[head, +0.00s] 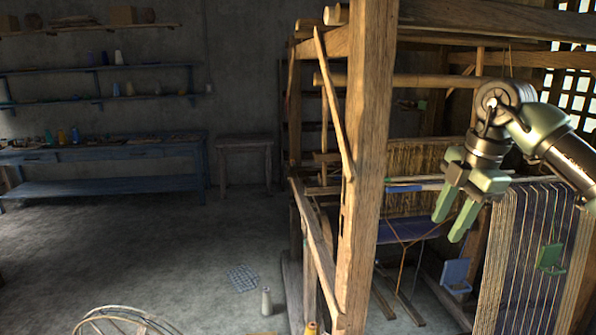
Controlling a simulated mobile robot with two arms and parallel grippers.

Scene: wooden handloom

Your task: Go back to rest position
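My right gripper (454,222) hangs in front of the wooden handloom (364,150), right of its thick front post. Its two green fingers point down and stand apart with nothing between them. The arm comes in from the right edge, in front of the loom's upper right part. The warp threads (540,245) stretch down at the lower right, below the arm. Blue cloth (410,229) shows on the loom behind the fingers. My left gripper is not in view.
A blue workbench (110,150) with small items stands at the back left, under wall shelves (100,66). A small table (243,143) stands beside it. A spool cone (266,302) and a wheel (125,322) are on the floor side at the bottom. The left-centre floor is mostly clear.

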